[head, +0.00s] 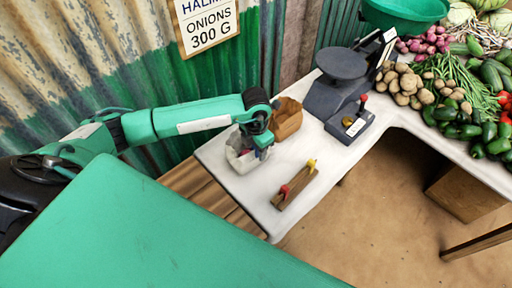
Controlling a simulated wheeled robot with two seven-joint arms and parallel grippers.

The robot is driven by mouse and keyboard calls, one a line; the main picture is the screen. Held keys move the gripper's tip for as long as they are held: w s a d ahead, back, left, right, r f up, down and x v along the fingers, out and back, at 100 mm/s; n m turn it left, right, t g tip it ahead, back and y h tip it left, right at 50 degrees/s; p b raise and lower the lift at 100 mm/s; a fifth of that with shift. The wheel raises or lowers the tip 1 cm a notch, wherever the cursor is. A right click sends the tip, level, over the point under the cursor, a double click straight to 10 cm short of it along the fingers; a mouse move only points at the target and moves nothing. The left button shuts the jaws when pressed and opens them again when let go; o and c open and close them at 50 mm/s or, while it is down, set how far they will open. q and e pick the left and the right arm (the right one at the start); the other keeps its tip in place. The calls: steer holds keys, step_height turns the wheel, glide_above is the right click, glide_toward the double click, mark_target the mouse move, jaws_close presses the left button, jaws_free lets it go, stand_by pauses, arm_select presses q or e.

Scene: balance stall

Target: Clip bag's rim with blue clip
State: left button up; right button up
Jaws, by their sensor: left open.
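A pale, open-topped bag (243,162) stands near the left edge of the white table, with something reddish inside. My left gripper (262,150) is open at the right side of the bag's rim, pointing down. A small blue patch (263,139) shows at its fingers; I cannot tell whether this is the blue clip or part of the gripper. The gripper hides part of the rim. A wooden clip rack (296,187) to the right holds a red clip (284,190) and a yellow clip (311,164). My right gripper is not in view.
A brown container (287,118) stands just behind the bag. A dark weighing scale (341,92) with a small box in front stands farther right. Potatoes (402,82) and other vegetables fill the back right. The white table (340,152) is clear right of the rack.

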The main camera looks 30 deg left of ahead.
arm_select(q)
step_height(320, 180, up, 8)
steer(key=shift+b, duration=0.8)
step_height(320, 180, up, 4)
steer(key=shift+r+b, duration=0.15)
steer(key=shift+b, duration=0.15)
step_height(320, 180, up, 8)
steer(key=p, duration=0.3)
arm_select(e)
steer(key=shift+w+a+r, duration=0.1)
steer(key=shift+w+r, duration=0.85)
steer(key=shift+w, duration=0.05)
arm_select(q)
steer(key=shift+r, duration=0.1)
